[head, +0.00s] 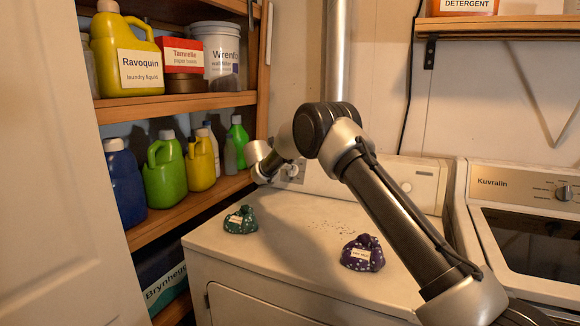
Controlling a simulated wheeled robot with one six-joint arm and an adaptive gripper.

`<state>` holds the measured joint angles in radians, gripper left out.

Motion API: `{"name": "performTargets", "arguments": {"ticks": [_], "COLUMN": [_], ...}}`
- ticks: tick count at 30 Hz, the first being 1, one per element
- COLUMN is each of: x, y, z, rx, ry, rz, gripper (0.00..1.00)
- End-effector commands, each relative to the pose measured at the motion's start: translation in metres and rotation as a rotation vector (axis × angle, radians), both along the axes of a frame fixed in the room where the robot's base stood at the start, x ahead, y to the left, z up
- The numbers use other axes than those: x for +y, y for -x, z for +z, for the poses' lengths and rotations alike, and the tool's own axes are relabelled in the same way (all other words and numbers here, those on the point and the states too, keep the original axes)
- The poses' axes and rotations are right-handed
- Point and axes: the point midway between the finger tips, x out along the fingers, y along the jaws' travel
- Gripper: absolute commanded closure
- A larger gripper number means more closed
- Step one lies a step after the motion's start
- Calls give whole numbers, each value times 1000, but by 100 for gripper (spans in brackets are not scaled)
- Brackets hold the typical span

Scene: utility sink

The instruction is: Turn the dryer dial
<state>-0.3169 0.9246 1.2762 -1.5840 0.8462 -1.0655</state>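The white dryer (300,240) stands in the middle of the head view, with a raised control panel along its back. A pale round dial (292,171) shows at the left part of this panel, partly covered by my wrist.
A green bag (240,220) and a purple bag (363,253) lie on the dryer top. Wooden shelves (185,104) with several bottles, a box and a bucket (217,55) stand at left. A Kuvralin machine (530,215) stands at right, under a wall shelf (500,27).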

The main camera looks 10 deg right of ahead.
Motion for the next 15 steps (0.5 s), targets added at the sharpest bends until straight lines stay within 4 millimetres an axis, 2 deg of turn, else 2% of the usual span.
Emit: {"name": "performTargets", "arguments": {"ticks": [6, 15], "x": [-16, -19], "y": [-21, -26], "z": [-11, -13], "rx": [-1, -1], "ry": [0, -1], "rz": [-1, 0], "gripper": [64, 64]}}
